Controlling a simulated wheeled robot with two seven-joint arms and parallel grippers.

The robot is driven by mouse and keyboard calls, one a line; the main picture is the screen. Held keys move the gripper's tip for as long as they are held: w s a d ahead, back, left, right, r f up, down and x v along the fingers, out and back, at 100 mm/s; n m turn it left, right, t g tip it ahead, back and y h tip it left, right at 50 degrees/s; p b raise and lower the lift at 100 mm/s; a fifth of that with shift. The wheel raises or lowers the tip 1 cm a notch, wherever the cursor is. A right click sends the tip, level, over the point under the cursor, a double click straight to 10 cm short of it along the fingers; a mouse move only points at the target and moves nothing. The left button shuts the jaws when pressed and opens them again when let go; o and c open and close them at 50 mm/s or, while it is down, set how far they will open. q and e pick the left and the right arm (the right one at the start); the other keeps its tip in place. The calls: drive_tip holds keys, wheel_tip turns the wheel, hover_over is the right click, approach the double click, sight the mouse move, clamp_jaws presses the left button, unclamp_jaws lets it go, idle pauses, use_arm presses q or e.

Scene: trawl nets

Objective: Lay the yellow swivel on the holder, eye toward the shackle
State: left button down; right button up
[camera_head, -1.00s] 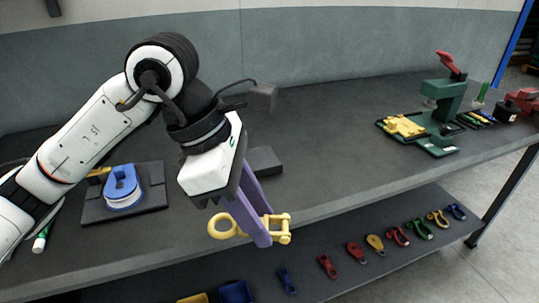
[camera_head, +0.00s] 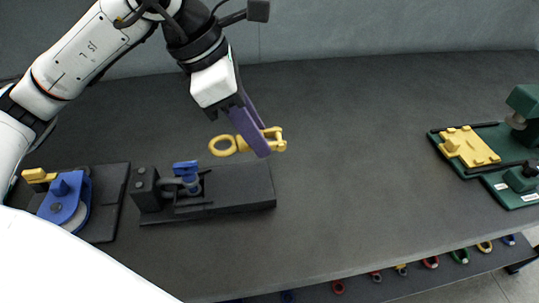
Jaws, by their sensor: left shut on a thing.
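My left gripper (camera_head: 258,138) has purple fingers and is shut on the yellow swivel (camera_head: 226,145). The swivel hangs above the right part of the dark holder (camera_head: 244,187), apart from it as far as I can tell. Its round eye points left and its forked end with a pin points right. The shackle (camera_head: 177,186), grey with a blue part on top, sits on the left half of the holder beside a dark upright block. My right gripper is not in view.
A blue and yellow device on a dark plate (camera_head: 107,205) stands left of the holder. A green fixture (camera_head: 501,187) with a yellow block (camera_head: 468,146) is at the right. Bench top between is clear. Several coloured fittings lie on the shelf below the front edge.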

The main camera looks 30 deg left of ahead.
use_arm(q)
hover_over(264, 179)
drive_tip(key=s+a, duration=0.1)
wheel_tip(264, 179, down, 4)
drive_tip(key=shift+a+f, duration=0.1)
drive_tip(key=shift+a, duration=0.05)
drive_tip(key=shift+f, duration=1.95)
drive_tip(key=shift+f, duration=0.1)
drive_tip(key=c, duration=1.7)
unclamp_jaws()
drive_tip(key=shift+f+b, duration=0.15)
drive_tip(key=shift+b, duration=0.15)
drive_tip(key=shift+c, duration=0.2)
drive_tip(key=o, duration=0.5)
drive_tip(key=shift+c, duration=0.2)
